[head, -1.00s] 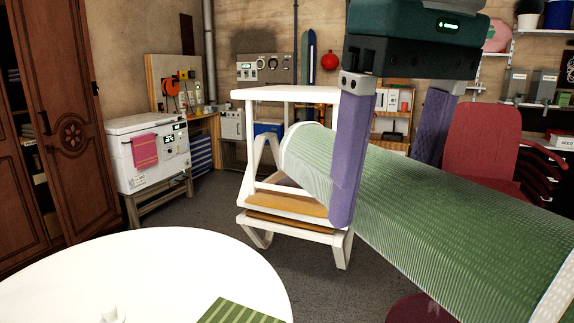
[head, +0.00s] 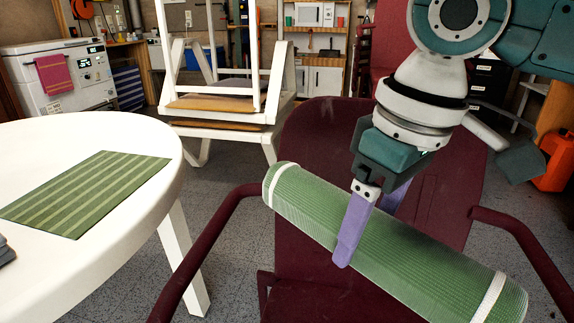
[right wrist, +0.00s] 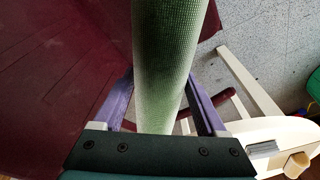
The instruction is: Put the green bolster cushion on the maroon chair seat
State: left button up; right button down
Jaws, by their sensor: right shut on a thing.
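The green bolster cushion (head: 420,255) has white-banded ends and slopes from upper left to lower right in the head view. My right gripper (head: 364,232) is shut on it near its middle, with one purple finger on the near side. The maroon chair (head: 325,125) stands behind and below the cushion. Its seat (head: 325,303) is partly hidden by the cushion; I cannot tell whether they touch. In the right wrist view the cushion (right wrist: 170,55) lies between both fingers (right wrist: 165,105), with maroon chair surface to the left. My left gripper is not in view.
The chair's armrests (head: 215,245) flank the cushion on both sides. A white round table (head: 110,130) with a green striped mat (head: 88,192) stands at the left. Stacked white chairs (head: 225,112) stand behind. Grey floor shows between table and chair.

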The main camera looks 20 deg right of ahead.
jog(key=d+f+n+b, duration=0.1)
jog(key=f+b, duration=0.5)
jog(key=f, duration=0.5)
jog(key=s+d+f+n+b, duration=0.1)
jog(key=f+b, duration=0.5)
jog(key=f, duration=0.6)
jog(key=shift+s+d+f+n+b, duration=0.3)
jog(key=shift+d+n+b, duration=0.1)
jog(key=shift+d, duration=0.35)
notch_tip(320, 180, down, 6)
jog(key=shift+r+b, duration=0.1)
jog(key=shift+b, duration=0.95)
jog(key=shift+f+b, duration=0.35)
jog(key=shift+f, duration=0.7)
jog(key=shift+f, duration=0.35)
grip_release()
